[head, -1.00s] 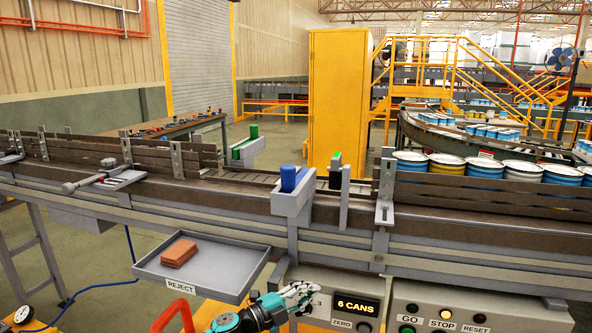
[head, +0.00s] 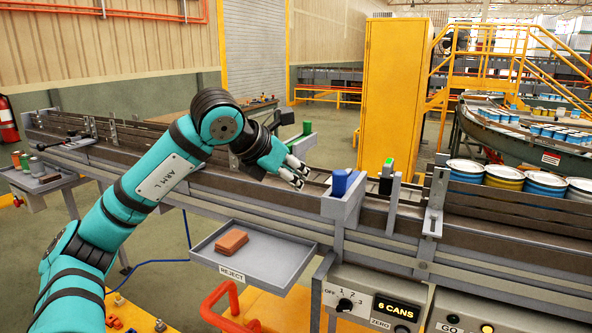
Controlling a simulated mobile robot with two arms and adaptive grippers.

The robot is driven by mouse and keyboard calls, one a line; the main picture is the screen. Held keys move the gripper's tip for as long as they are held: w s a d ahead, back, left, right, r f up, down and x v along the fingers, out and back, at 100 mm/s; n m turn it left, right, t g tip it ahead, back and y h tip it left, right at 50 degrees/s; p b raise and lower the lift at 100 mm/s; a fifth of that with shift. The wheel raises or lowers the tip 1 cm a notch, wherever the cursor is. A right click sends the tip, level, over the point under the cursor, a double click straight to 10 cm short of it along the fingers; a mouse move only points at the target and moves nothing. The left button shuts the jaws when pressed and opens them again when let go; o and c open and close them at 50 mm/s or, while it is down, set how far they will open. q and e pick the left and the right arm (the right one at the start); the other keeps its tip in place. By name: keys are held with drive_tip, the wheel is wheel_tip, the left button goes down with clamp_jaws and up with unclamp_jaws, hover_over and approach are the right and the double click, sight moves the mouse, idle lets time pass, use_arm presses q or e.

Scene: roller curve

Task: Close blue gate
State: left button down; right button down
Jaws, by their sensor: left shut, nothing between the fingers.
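The blue gate is a blue block (head: 343,182) on a grey bracket (head: 342,206) at the near side of the conveyor. My left gripper (head: 299,175) is shut and empty over the conveyor, a little left of the blue block and apart from it. A green-topped gate (head: 304,133) stands at the far side of the conveyor, partly behind my gripper. Another green-marked block (head: 387,172) stands right of the blue one. My right gripper is not in view.
A reject tray (head: 258,257) with an orange-brown block (head: 231,242) hangs in front. A control panel (head: 385,300) reads 6 CANS.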

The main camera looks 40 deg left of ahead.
sight(333, 191)
use_arm(q)
drive_tip(key=w+f+p, duration=0.1)
drive_tip(key=w, duration=0.2)
drive_tip(key=w+f+p, duration=0.1)
drive_tip(key=w, duration=0.1)
drive_tip(key=w+f+p, duration=0.2)
drive_tip(key=w, duration=0.1)
drive_tip(key=shift+w+d, duration=0.3)
drive_tip(key=shift+d, duration=0.1)
